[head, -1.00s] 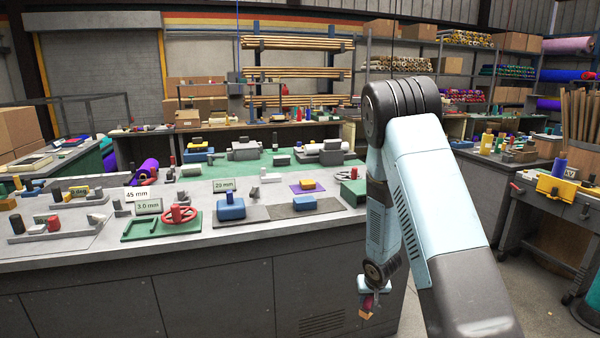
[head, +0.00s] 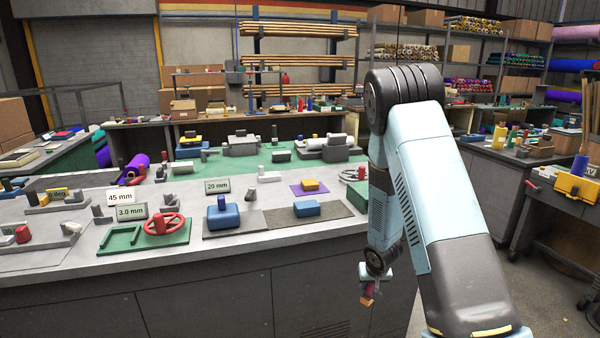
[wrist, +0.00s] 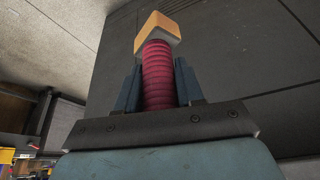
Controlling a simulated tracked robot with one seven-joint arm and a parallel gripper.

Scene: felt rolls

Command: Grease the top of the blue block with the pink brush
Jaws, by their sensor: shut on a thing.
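My gripper (head: 369,284) hangs in front of the bench, below its top edge, and is shut on the pink brush (wrist: 157,72). The brush has a ribbed dark pink handle between the two fingers and a tan-orange block-like end (wrist: 158,33) beyond them. A plain blue block (head: 307,208) lies on a dark grey mat near the bench's front, up and left of my gripper. Another blue block (head: 224,217) with a knob on top sits further left, by the 20 mm sign. My gripper is apart from both.
The grey bench (head: 260,256) spans the left and middle. A green plate with a red handwheel (head: 165,224) stands left of the blue blocks. A yellow block (head: 310,185) lies on a purple mat behind. Open floor lies right of my arm, before a cart with a yellow box (head: 571,184).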

